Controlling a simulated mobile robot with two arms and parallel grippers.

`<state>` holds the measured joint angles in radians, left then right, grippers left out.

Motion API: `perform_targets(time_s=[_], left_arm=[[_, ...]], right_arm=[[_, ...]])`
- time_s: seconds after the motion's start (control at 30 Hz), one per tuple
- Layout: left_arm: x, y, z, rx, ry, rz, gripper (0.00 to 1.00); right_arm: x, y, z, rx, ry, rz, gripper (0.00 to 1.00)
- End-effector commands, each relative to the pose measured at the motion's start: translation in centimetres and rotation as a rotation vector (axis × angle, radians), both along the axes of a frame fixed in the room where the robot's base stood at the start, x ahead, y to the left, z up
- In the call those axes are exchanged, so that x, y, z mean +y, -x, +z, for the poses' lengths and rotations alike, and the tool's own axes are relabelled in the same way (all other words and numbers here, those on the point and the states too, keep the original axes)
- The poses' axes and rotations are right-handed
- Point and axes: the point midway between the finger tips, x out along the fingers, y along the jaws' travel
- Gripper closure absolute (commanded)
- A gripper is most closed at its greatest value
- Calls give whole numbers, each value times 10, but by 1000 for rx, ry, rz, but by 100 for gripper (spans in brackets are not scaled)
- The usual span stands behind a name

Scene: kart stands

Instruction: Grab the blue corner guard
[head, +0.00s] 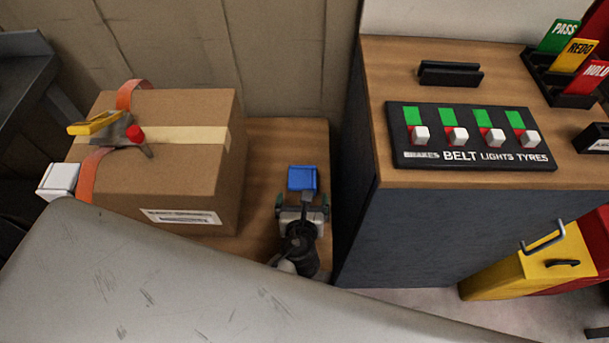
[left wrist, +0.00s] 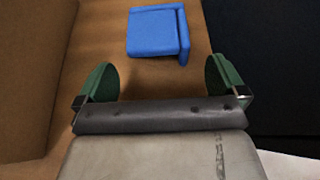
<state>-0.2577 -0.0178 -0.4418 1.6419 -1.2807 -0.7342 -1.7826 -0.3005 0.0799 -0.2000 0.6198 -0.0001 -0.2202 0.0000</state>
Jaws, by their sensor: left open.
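The blue corner guard (head: 302,178) lies on the wooden surface to the right of the cardboard box in the head view. It also shows in the left wrist view (left wrist: 155,32), just beyond the fingers. My left gripper (head: 303,204) is right in front of the guard in the head view. In the left wrist view its two green-padded fingers (left wrist: 162,80) are spread apart with bare wood between them. The guard lies ahead of the fingertips and is not between them. My right gripper is not in view.
The cardboard box (head: 200,110) with an orange strap (head: 87,175) and a white corner piece (head: 58,181) stands left of the gripper. A dark-sided cabinet (head: 440,230) with a switch panel (head: 470,160) rises close on the right. A grey scratched surface (head: 150,280) crosses the foreground.

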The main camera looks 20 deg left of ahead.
Motion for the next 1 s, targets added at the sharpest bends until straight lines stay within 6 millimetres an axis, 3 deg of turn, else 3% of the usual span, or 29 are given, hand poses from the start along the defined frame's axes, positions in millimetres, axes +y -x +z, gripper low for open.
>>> perform_targets(time_s=[0.4,0.73,1.0], left_arm=[[14,-46,-14,-1,0,0,0],[16,-52,-17,1,1,0,0],[16,-52,-17,1,1,0,40]], right_arm=[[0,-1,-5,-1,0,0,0],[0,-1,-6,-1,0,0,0],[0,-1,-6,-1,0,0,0]])
